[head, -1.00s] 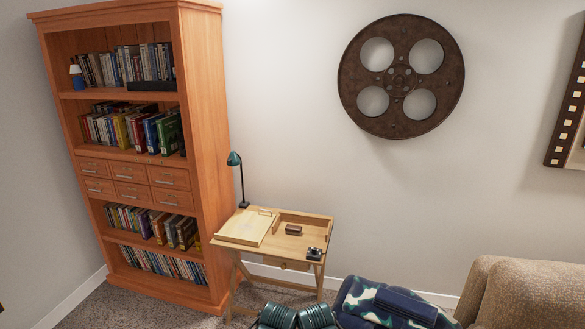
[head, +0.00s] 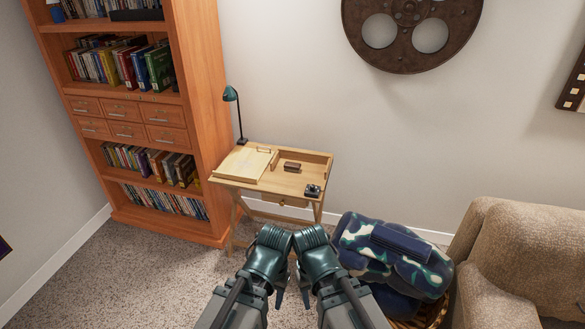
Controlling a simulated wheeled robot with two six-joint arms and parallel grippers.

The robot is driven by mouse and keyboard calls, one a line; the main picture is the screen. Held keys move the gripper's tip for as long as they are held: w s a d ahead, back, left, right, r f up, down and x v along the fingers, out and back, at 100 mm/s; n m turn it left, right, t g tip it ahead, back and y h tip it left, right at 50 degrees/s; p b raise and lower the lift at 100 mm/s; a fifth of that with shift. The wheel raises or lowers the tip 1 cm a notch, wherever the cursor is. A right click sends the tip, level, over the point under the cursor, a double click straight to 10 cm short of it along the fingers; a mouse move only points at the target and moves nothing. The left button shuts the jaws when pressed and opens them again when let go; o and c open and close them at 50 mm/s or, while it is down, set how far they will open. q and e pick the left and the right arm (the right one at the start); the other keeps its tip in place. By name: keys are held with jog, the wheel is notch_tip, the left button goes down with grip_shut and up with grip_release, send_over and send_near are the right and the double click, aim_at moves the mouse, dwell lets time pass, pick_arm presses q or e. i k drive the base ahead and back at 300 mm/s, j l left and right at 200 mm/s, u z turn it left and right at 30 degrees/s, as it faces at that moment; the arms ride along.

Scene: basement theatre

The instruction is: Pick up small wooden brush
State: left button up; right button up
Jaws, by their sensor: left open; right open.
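A small dark brown block-like object (head: 292,167), which looks like the small wooden brush, lies on the light wooden desk (head: 285,183) near its back middle. Its bristles cannot be made out. My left gripper (head: 279,297) and my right gripper (head: 305,297) are side by side at the bottom centre, in front of the desk and apart from it. Both are open and hold nothing that I can see; their fingers are partly hidden by my own dark green wrists.
A wooden board (head: 245,163), a green lamp (head: 236,115) and a small black device (head: 312,190) are on the desk. A bookcase (head: 205,120) stands left. A basket (head: 432,312) with camouflage blankets (head: 385,250) and a beige sofa (head: 525,245) are right. Carpet (head: 150,275) is clear front left.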

aim_at(290, 166)
jog(key=z, duration=0.4)
jog(key=i+j+z, duration=0.3)
jog(key=z, duration=0.15)
jog(key=i+j+z, duration=0.2)
jog(key=j+z, duration=0.25)
jog(key=i+j, duration=0.15)
jog(key=j, duration=0.25)
jog(key=i+j+z, duration=0.1)
jog(key=j, duration=0.3)
jog(key=i+j, duration=0.15)
jog(key=j, duration=0.3)
jog(key=i+j+z, duration=0.1)
jog(key=j, duration=0.3)
jog(key=i+j, duration=0.15)
jog(key=j, duration=0.3)
jog(key=i+j+z, duration=0.1)
jog(key=j, duration=0.3)
jog(key=i+j, duration=0.1)
jog(key=j, duration=0.35)
